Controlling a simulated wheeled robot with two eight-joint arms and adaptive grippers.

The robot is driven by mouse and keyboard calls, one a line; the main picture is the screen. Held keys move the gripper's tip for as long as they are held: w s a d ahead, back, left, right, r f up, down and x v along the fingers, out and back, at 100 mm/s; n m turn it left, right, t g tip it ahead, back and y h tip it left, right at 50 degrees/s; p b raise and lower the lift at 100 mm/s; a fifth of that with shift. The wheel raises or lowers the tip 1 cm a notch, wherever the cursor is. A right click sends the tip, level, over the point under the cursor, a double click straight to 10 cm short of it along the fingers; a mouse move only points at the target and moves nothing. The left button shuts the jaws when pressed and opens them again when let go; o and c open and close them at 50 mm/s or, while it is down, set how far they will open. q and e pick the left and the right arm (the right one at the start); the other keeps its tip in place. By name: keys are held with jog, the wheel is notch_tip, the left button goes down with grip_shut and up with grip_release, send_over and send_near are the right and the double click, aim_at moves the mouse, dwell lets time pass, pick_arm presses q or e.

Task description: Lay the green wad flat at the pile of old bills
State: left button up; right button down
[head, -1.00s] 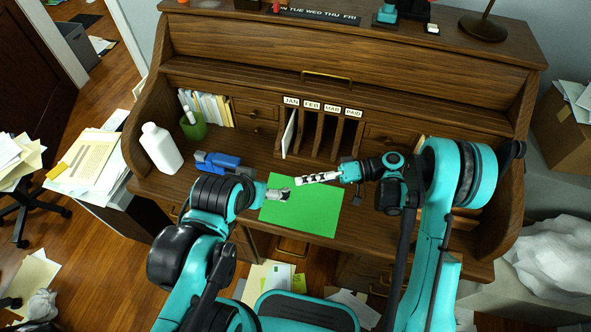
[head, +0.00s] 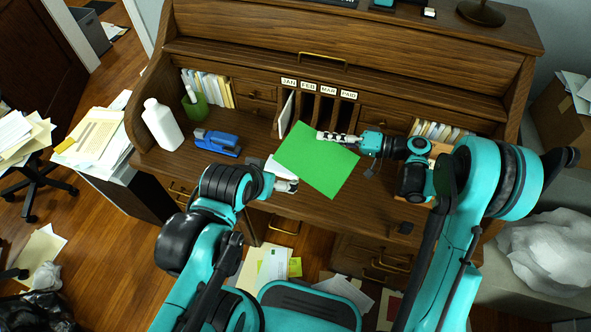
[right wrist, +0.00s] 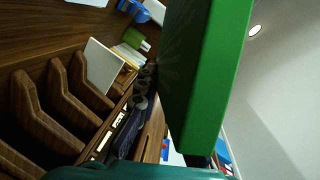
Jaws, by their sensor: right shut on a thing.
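The green wad (head: 318,162) is a flat green sheet-like slab in the head view, raised and tilted above the desk top. My right gripper (head: 328,137) is shut on its upper edge. In the right wrist view the wad (right wrist: 205,80) looks thick and hangs beside the fingers (right wrist: 140,90). My left gripper (head: 288,186) is just left of and below the wad, apart from it; I cannot tell its jaw state. A white paper (head: 280,167) lies by it, partly hidden by the wad. I cannot tell which papers are the pile of old bills.
The desk's upright slots (head: 310,106) are behind the wad. A blue stapler (head: 217,143), a white bottle (head: 162,125) and a green cup (head: 195,107) stand at the left. Envelopes (head: 437,131) stand at the right. Loose papers (head: 273,270) lie on the floor in front.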

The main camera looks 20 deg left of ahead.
jog(key=w+a+f+b, duration=0.1)
jog(key=a+f+b, duration=0.1)
jog(key=a+f, duration=0.1)
jog(key=w+a+f+b, duration=0.2)
jog(key=a+f, duration=0.2)
jog(key=w+a+f+b, duration=0.1)
jog(key=a+f+b, duration=0.1)
jog(key=a+f, duration=0.2)
jog(key=shift+w+a, duration=0.1)
jog(key=shift+w, duration=0.2)
jog(key=shift+f, duration=0.2)
jog(key=c, duration=1.7)
grip_release()
jog(key=shift+r, duration=0.1)
